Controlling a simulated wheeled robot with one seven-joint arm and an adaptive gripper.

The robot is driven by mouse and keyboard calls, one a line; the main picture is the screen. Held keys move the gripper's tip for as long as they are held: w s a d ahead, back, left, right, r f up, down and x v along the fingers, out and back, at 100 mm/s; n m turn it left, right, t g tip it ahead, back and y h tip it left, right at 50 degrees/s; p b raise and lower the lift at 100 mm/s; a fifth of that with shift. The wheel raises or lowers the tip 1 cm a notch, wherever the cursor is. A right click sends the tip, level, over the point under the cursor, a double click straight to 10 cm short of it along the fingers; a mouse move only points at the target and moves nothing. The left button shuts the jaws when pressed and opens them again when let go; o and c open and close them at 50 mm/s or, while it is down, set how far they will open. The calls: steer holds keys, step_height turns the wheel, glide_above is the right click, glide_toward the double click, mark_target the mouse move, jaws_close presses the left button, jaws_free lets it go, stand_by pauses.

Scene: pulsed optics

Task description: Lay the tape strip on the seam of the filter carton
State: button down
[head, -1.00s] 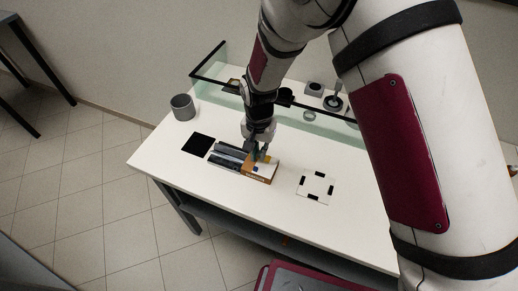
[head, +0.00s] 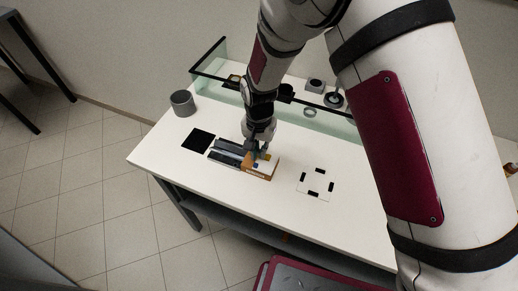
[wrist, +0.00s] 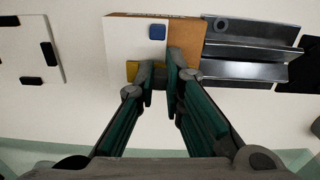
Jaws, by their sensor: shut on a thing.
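The filter carton (wrist: 188,34) is a brown box with a large white area on top, in the middle of the table in the head view (head: 261,175). The seam is not clear.
A grey metal channelled holder (wrist: 250,55) stands right beside the carton. A black square (head: 198,140) and a grey cup (head: 182,103) are to its left in the head view. A white plate with black marks (head: 316,185) lies right. A glass-sided enclosure (head: 212,80) is behind.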

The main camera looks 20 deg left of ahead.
steer(key=shift+f, duration=0.15)
steer(key=c, duration=1.6)
jaws_free()
step_height(320, 180, up, 12)
